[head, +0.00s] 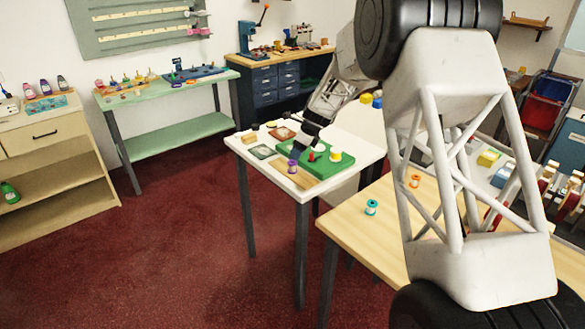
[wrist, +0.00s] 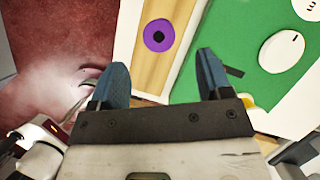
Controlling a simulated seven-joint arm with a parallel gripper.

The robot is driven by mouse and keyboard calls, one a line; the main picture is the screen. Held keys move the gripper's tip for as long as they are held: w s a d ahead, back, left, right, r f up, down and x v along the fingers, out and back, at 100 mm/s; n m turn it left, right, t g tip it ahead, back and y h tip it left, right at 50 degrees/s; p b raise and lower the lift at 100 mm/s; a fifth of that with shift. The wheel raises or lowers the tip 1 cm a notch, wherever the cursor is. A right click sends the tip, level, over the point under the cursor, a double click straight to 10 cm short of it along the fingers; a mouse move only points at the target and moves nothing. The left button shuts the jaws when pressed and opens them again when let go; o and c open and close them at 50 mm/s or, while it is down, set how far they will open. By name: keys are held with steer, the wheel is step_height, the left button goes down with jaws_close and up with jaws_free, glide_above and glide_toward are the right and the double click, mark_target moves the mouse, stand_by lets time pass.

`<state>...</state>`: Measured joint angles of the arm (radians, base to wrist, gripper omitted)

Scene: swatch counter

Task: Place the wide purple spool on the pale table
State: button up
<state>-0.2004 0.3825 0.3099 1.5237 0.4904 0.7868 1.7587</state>
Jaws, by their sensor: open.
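The purple spool (head: 292,166) stands on a wooden strip near the front edge of the white table. In the wrist view it shows from above as a purple ring (wrist: 148,36) with a dark centre. My gripper (wrist: 163,72) is open and empty, its two blue-grey fingers apart, with the spool beyond and between the fingertips in the picture. In the head view my gripper (head: 309,143) is small and dark above the white table, behind the spool. A pale wood table (head: 345,232) stands at the front right, partly hidden by my arm.
The white table (head: 302,193) also bears a green board (head: 322,172) with white, red and yellow pieces. A teal spool (head: 371,207) and an orange spool (head: 415,181) stand on the wood table. Its front left part looks clear. A gap separates the tables.

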mark_target(292, 162)
steer(key=shift+x, duration=1.15)
steer(key=shift+x, duration=2.6)
steer(key=c, duration=1.1)
steer(key=shift+r, duration=0.2)
